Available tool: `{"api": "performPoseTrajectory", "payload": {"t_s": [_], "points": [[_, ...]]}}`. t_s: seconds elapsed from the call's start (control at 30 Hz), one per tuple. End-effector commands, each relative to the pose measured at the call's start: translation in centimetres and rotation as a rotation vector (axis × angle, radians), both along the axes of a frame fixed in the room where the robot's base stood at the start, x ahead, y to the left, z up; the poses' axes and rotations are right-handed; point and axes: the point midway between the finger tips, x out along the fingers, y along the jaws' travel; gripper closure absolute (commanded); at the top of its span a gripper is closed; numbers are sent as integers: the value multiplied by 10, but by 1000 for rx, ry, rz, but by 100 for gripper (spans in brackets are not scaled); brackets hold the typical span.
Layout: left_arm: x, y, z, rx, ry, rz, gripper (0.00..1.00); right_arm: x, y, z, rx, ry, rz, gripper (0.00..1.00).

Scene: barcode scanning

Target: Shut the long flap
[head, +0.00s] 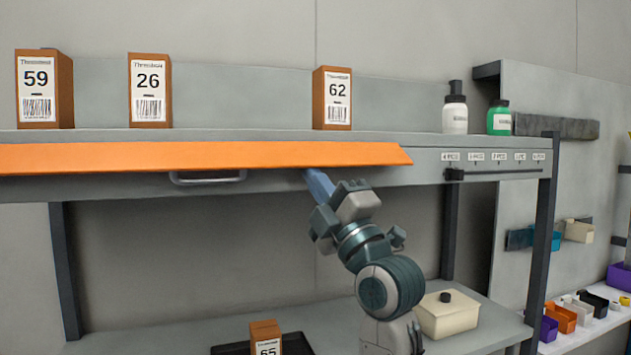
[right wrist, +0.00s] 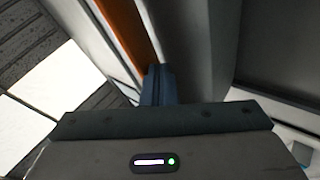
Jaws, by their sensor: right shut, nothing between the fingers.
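The long orange flap (head: 200,156) runs along the front of the upper shelf in the head view. It slants outward, with its lower edge just above a metal handle (head: 208,177). My right gripper (head: 312,174) is shut and empty, with its blue fingertips at the flap's lower edge, right of the handle. In the right wrist view the shut fingers (right wrist: 158,84) point at the orange flap strip (right wrist: 126,28); whether they touch it I cannot tell. My left gripper is not in view.
Boxes marked 59 (head: 44,88), 26 (head: 150,90) and 62 (head: 332,98) stand on the upper shelf (head: 400,137), with a white bottle (head: 455,115) and a green bottle (head: 499,118). Below are a box marked 65 (head: 266,338) on a dark tray and a cream container (head: 447,316).

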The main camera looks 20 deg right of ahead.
Motion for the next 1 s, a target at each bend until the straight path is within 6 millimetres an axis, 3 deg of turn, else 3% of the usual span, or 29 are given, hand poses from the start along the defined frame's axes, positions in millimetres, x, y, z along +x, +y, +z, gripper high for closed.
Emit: {"api": "performPoseTrajectory", "payload": {"t_s": [1.0], "points": [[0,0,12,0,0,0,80,-15,0,24,1,-3,1,100]]}}
